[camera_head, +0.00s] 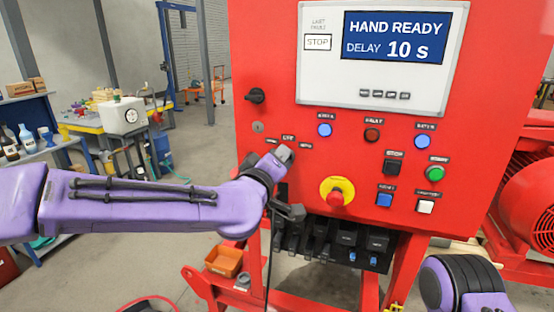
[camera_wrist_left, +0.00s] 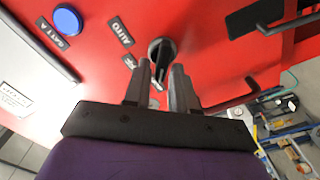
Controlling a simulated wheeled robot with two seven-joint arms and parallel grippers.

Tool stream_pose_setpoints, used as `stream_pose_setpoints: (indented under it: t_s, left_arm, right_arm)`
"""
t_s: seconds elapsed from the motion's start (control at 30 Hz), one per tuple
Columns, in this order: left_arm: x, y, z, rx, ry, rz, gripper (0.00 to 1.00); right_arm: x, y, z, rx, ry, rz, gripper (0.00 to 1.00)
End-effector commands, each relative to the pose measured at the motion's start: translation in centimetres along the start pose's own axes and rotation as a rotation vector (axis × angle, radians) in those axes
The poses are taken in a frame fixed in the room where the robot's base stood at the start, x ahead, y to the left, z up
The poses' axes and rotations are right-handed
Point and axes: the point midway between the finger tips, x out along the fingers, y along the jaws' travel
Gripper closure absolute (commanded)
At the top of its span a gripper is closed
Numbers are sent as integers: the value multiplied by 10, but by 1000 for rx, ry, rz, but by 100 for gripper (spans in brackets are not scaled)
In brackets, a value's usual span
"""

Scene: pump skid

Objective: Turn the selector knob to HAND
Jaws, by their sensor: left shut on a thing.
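The selector knob (camera_wrist_left: 161,50) is black and sits on the red panel in the left wrist view. My left gripper (camera_wrist_left: 162,72) has its two black fingers around the knob and is shut on it. An AUTO label (camera_wrist_left: 120,31) is beside the knob; a second label is partly hidden by a finger. The display (camera_head: 397,38) reads HAND READY and DELAY 10 s. My right gripper is out of view.
A red mushroom button on a yellow base (camera_head: 337,192) sits right of and below my left gripper. A black rotary handle (camera_head: 256,96) is above left.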

Motion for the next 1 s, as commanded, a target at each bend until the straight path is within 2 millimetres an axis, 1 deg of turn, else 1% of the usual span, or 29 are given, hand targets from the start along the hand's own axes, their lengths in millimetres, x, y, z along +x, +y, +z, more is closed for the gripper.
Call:
stream_pose_setpoints:
  t_s: [0.07,0.1,0.13,0.37,0.47,0.57,0.8,0.9,1.0]
  left_arm:
    - [0,0,0,-1,1,0,100]
    - [0,0,0,-1,1,0,68]
    - [0,0,0,-1,1,0,62]
    - [0,0,0,0,1,0,62]
    - [-4,0,0,1,1,1,62]
    - [-20,-2,1,1,1,2,62]
    - [-78,-2,1,2,2,3,62]
    - [-94,-1,0,0,2,2,62]
    - [-103,-1,0,-1,1,0,62]
  right_arm:
    - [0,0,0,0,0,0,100]
    - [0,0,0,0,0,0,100]
    - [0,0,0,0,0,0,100]
    - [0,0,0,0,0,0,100]
    - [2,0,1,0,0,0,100]
    - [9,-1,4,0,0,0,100]
    - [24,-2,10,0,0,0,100]
    - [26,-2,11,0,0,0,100]
    - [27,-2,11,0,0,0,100]
